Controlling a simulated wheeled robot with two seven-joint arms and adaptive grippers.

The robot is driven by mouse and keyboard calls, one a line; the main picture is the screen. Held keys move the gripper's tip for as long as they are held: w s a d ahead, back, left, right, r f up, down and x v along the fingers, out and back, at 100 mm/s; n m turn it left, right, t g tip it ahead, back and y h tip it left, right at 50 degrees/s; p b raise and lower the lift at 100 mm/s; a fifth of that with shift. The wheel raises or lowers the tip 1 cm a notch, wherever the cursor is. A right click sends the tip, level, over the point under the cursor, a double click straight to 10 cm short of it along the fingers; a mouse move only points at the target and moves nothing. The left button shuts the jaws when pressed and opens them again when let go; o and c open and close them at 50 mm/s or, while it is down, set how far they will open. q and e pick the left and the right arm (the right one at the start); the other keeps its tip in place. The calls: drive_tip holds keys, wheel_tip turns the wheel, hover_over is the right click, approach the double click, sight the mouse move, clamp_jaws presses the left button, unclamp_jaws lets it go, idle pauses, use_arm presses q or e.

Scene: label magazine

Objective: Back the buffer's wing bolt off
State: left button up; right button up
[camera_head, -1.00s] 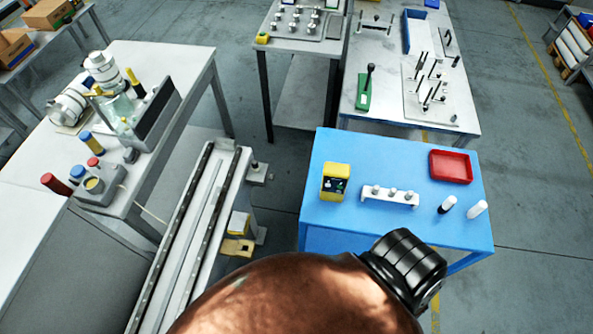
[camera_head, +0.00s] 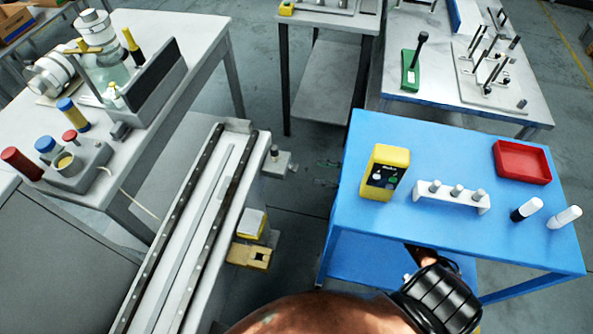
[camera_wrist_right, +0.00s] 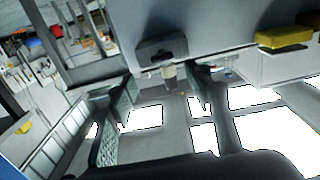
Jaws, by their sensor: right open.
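A small grey bracket (camera_head: 279,165) with a short upright grey post (camera_head: 274,151) projects from the right side of the long railed channel (camera_head: 248,160). The post may be the wing bolt; its wings are too small to make out. In the right wrist view the bracket (camera_wrist_right: 160,50) and a pale stub (camera_wrist_right: 168,73) lie ahead, between the fingers in the picture. My right gripper (camera_wrist_right: 160,95) is open and empty, its textured pads apart from the stub. My left gripper is out of view.
A blue table (camera_head: 450,240) stands close on the right, carrying a yellow device (camera_head: 384,172), a white post holder (camera_head: 450,197) and a red tray (camera_head: 522,162). A yellow block (camera_head: 249,256) juts from the channel's side below the bracket. Floor shows between channel and table.

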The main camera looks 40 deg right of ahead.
sight(293, 167)
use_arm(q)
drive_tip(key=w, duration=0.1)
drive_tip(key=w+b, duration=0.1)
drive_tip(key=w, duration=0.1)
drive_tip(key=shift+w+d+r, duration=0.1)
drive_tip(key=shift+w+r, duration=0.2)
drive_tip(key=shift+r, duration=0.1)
use_arm(e)
drive_tip(key=x, duration=0.8)
drive_tip(key=shift+s, duration=0.15)
drive_tip(key=shift+a+r, duration=0.1)
drive_tip(key=shift+r, duration=0.05)
drive_tip(key=shift+c, duration=0.5)
drive_tip(key=c, duration=1)
